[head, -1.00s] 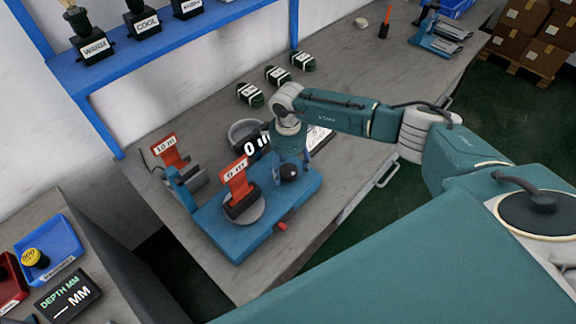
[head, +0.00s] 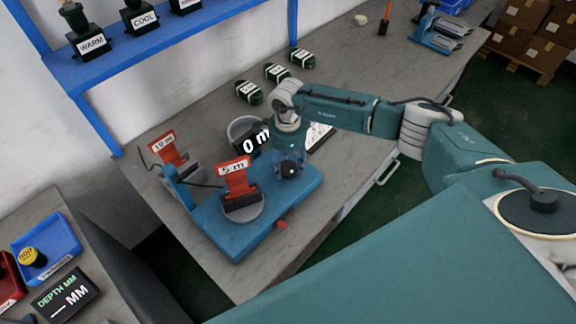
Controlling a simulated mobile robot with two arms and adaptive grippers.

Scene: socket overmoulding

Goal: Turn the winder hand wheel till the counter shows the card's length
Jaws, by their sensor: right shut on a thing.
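The winder (head: 232,240) is a blue-based machine on the grey bench. Its counter (head: 252,143) is a dark display behind my right wrist; it reads "0 m", with its right part hidden. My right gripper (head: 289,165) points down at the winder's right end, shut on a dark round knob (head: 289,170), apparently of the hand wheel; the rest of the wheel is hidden. A white card (head: 320,137) lies behind the gripper, partly covered, its writing unreadable. A red "5 m" sign (head: 236,171) stands on a grey disc, and a red "10 m" sign (head: 163,144) farther left. My left gripper is out of view.
Several dark green wrapped coils (head: 277,73) lie behind the winder. A blue shelf (head: 150,40) with labelled dark stands is above. At lower left are a blue tray (head: 48,246) and a depth display (head: 66,298).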

